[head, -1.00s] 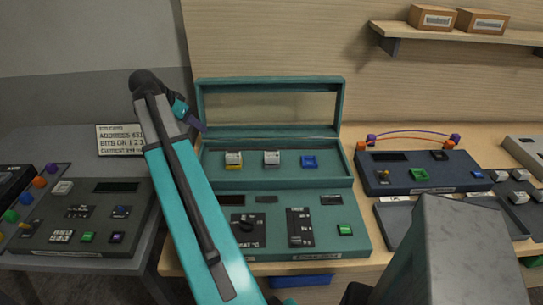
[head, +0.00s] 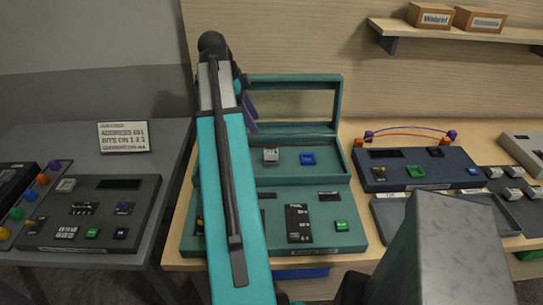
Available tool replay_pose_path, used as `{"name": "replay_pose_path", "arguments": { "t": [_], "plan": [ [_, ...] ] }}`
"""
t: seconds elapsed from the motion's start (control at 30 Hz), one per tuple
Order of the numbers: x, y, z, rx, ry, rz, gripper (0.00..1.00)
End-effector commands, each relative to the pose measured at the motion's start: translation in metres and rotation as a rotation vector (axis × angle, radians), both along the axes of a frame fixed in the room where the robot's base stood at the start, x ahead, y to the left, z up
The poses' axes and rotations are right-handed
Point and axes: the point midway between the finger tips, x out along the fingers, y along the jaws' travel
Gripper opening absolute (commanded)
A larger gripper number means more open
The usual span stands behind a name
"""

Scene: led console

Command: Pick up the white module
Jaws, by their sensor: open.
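A small white module (head: 271,155) sits in the rear tray of the open teal console (head: 345,215), left of a blue module (head: 307,158). My gripper (head: 249,112) is up at the far end of my teal arm, above and to the left of the white module and apart from it. The gripper is seen side-on and partly hidden by my arm; it is open, with nothing seen in it. My arm covers the left part of the tray, where a yellow module stood in the earlier view.
The console's raised lid frame (head: 338,105) stands behind the tray. A dark blue console (head: 415,170) with arched wires is at right. A grey console (head: 95,215) and a sign (head: 124,137) stand on the left table. A shelf with boxes (head: 430,16) hangs at upper right.

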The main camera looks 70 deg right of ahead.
Motion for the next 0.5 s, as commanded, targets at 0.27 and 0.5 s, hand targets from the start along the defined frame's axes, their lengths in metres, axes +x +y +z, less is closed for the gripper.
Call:
{"name": "replay_pose_path", "arguments": {
  "t": [0.27,0.5],
  "plan": [
    [-0.002,-0.001,-0.004,-0.001,0.001,0.001,0.53],
    [-0.011,-0.003,-0.023,0.001,0.001,0.001,0.53]
  ]
}}
